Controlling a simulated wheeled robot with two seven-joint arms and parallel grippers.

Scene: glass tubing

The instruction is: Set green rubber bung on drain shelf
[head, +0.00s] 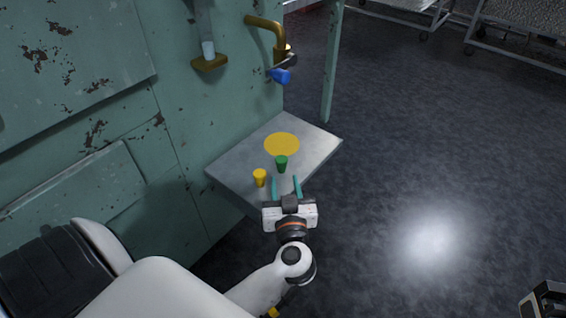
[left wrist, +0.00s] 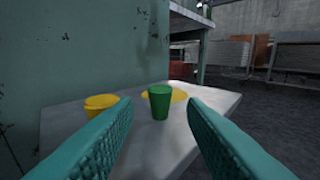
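The green rubber bung (head: 281,163) stands upright on the grey drain shelf (head: 228,171), just in front of a flat yellow disc (head: 281,144) on the shelf's top. In the left wrist view the bung (left wrist: 159,101) stands ahead, between the lines of the two fingers. My left gripper (head: 287,182) is open and empty at the shelf's near edge, with its teal fingertips short of the bung. The gripper fingers (left wrist: 160,120) also show wide apart in the left wrist view. A part at the lower right corner (head: 545,300) may be my right gripper; its fingers are unclear.
A yellow bung (head: 260,177) stands on the shelf left of the green one. A brass pipe (head: 266,24) with a blue-handled tap (head: 279,75) and a brass bracket (head: 209,63) are on the green wall above. Open floor lies to the right; wheeled carts stand far back.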

